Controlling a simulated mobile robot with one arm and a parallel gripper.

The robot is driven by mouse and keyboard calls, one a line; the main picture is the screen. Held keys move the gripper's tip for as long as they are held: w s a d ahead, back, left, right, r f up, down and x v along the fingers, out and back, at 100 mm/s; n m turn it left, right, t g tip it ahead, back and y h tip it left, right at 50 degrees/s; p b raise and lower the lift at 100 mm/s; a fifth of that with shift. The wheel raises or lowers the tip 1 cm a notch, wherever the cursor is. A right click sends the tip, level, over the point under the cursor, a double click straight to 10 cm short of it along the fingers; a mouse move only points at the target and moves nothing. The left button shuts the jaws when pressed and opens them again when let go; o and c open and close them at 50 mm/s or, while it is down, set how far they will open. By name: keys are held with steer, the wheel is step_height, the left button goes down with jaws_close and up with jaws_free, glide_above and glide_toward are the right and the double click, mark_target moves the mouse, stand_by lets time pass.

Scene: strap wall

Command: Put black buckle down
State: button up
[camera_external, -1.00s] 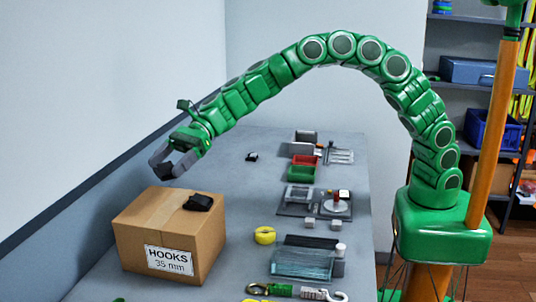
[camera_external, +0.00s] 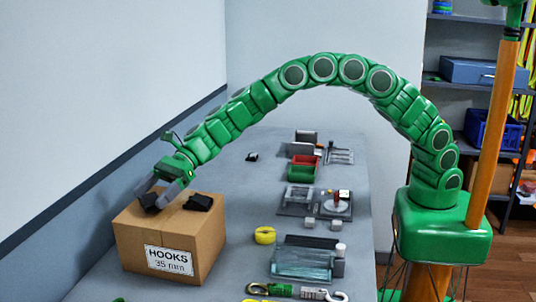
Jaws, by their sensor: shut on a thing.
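My gripper (camera_external: 158,197) points down over the left part of the top of a cardboard box (camera_external: 208,240) labelled "HOOKS 35 mm". It is shut on a black buckle (camera_external: 149,202), which shows dark between the grey fingers. The fingers partly hide it. The held buckle is at or very near the box top; I cannot tell whether it touches. A second black piece (camera_external: 198,202), like a buckle, lies on the box top to the right of my gripper, apart from it.
The grey table (camera_external: 215,185) holds a yellow roll (camera_external: 265,235), a clear tray (camera_external: 302,263), a green-and-grey strap with a hook (camera_external: 297,292), and red and green bins (camera_external: 302,168). The wall stands close on the left. The table's left middle is mostly clear.

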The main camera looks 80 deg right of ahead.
steer(key=shift+f, duration=0.55)
steer(key=o, duration=1.1)
steer(key=shift+f, duration=0.1)
steer(key=shift+d+r, duration=0.2)
steer(key=v, duration=1.1)
steer(key=shift+s+d, duration=0.2)
steer(key=shift+s+r, duration=0.1)
